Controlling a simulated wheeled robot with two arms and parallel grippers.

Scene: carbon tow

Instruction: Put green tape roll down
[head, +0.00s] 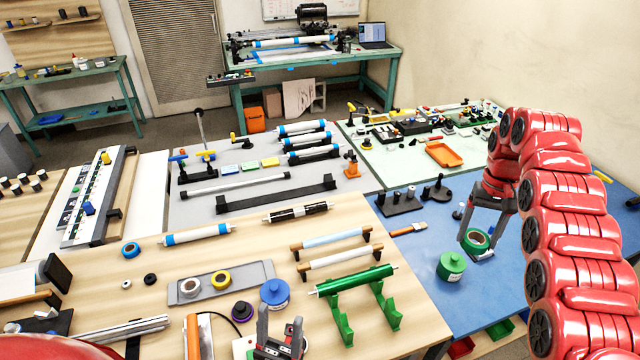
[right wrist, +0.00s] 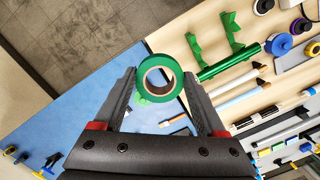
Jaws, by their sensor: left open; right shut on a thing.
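The green tape roll (head: 467,246) is a green ring with a pale core, over the blue mat at the right in the head view. My right gripper (head: 479,240) points down with its fingers on either side of the roll and is shut on it. In the right wrist view the roll (right wrist: 160,98) sits between the two fingertips, its hole facing the camera. I cannot tell whether the roll touches the mat. My left gripper (head: 280,340) is open and empty at the bottom of the head view, over the front of the wooden table.
A green lidded jar (head: 451,267) stands on the blue mat (head: 505,290) left of the roll. A green roller on green stands (head: 345,307) is further left on the wood. Dark blocks (head: 400,203) stand behind. The mat's front right is clear.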

